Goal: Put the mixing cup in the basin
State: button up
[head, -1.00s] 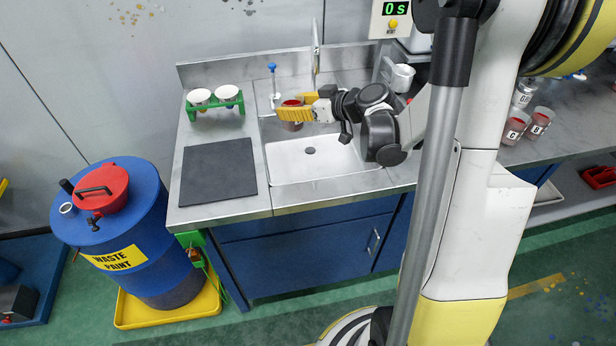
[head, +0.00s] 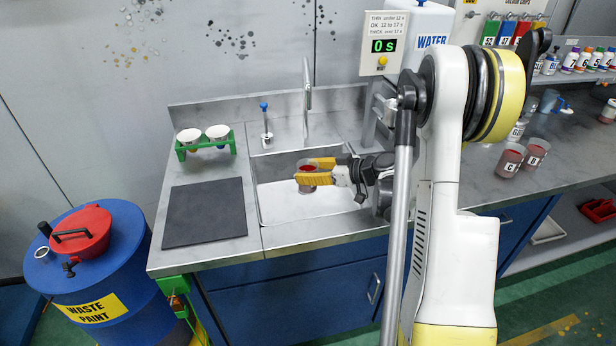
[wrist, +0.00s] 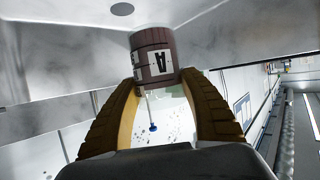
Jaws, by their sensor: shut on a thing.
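The mixing cup (head: 308,168) has a dark red inside and sits between the yellow fingers of my gripper (head: 309,172). In the wrist view the cup (wrist: 155,57) is brownish, with a white label marked A that appears upside down. The gripper (wrist: 160,80) is shut on the cup from both sides. The white basin (head: 285,212) is sunk in the steel counter, and the cup is over its middle to back part. In the wrist view the basin's drain (wrist: 122,9) shows beyond the cup. I cannot tell how high the cup is above the basin floor.
A faucet (head: 307,100) and blue-topped rod (head: 265,118) stand behind the basin. A green rack (head: 206,146) with two white cups stands back left, behind a dark mat (head: 204,212). Labelled cups C (head: 509,160) and D (head: 534,153) stand right. A timer (head: 384,46) reads 0 s.

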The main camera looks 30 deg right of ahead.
jog(key=shift+f+b, duration=0.4)
jog(key=shift+f, duration=0.25)
jog(key=o, duration=1)
jog(key=shift+r, duration=0.1)
